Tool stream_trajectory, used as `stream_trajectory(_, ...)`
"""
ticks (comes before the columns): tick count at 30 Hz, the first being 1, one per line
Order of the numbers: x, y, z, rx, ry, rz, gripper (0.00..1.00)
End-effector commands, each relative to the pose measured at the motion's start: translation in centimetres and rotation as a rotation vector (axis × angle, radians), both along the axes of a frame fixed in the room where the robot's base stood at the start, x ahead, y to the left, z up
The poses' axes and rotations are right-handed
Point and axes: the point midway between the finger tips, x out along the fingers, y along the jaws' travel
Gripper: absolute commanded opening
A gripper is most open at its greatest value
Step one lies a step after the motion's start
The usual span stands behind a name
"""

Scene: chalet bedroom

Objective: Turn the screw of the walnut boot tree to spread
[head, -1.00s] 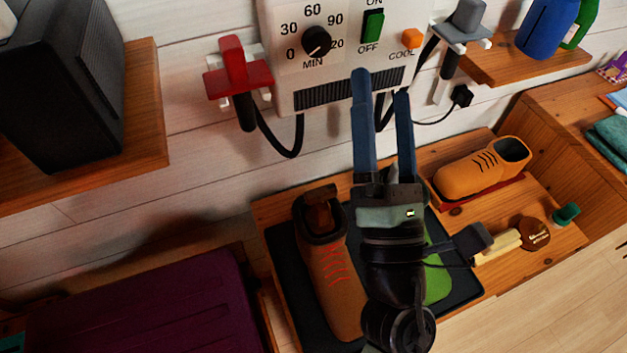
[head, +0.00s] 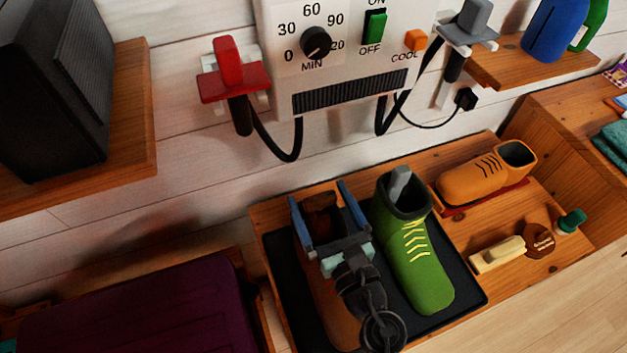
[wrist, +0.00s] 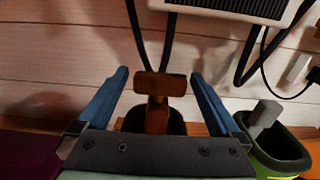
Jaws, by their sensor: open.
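The walnut boot tree (head: 323,213) stands in the opening of the orange-brown boot, with its screw handle at the top. In the wrist view the boot tree (wrist: 159,88) shows a brown crossbar on a stem, between my fingers and apart from both. My gripper (head: 318,200) is open, its blue fingers on either side of the boot's top. It also shows open in the wrist view (wrist: 159,95). The brown boot (head: 318,285) is largely hidden behind my gripper and wrist. A green boot (head: 418,255) with a grey insert stands just to the right.
Both boots stand on a dark tray (head: 470,292). A wall-mounted dryer unit (head: 345,55) with hanging hoses is behind and above. A tan shoe (head: 485,175), a brush (head: 497,255) and a brown tin (head: 539,240) lie to the right. A purple case (head: 140,310) is at lower left.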

Motion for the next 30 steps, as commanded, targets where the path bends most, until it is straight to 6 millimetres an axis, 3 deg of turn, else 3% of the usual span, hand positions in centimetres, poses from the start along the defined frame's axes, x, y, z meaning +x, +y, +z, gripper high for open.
stream_trajectory(6, 2.6, 1.1, 0.0, 0.001, -0.001, 0.0, 1.0)
stream_trajectory(18, 3.2, 1.3, 0.0, 0.001, -0.001, 0.0, 1.0)
stream_trajectory(30, 3.2, 1.3, 0.0, 0.001, -0.001, -0.001, 0.28)
